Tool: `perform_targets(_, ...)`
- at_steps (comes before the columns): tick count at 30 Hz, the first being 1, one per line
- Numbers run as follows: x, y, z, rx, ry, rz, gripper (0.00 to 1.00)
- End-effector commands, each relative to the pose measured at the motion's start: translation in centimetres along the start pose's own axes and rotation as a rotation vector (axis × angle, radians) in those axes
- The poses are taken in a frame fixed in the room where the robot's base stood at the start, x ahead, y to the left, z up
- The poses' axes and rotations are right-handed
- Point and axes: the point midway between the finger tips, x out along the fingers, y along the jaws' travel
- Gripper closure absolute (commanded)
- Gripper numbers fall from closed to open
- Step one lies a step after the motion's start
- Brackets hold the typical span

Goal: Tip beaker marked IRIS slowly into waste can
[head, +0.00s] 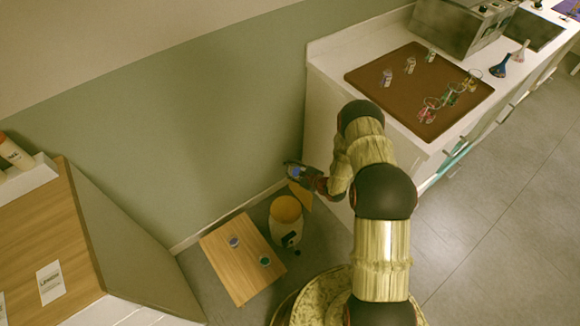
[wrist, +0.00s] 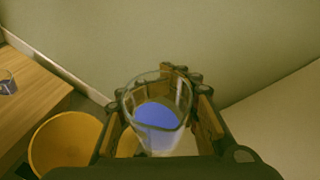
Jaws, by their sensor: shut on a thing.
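My gripper (head: 297,172) is shut on a clear glass beaker (wrist: 158,116) with blue liquid in it. The beaker looks upright or nearly so in the wrist view, and its label cannot be read. The waste can (head: 286,209) stands on the floor, with a yellow-orange inside and a pale body. In the head view my gripper is above and just beyond the can. In the wrist view the can's open mouth (wrist: 70,146) is to the lower left of the beaker, apart from it.
A low wooden stand (head: 224,258) left of the can bears a blue-filled vessel (head: 234,242) and a green-filled one (head: 265,261). A white counter (head: 325,47) at right holds a brown mat (head: 390,95) with bottles and beakers. A wall rises behind the can.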

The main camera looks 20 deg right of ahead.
Motion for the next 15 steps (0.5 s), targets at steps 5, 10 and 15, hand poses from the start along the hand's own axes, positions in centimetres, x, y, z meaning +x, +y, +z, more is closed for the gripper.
perform_targets(5,-0.14,0.30,0.50,-0.049,0.006,-0.019,1.00)
perform_targets(10,-0.20,0.62,0.63,-0.100,0.014,-0.041,1.00)
perform_targets(15,0.02,1.09,0.30,-0.170,0.023,-0.069,1.00)
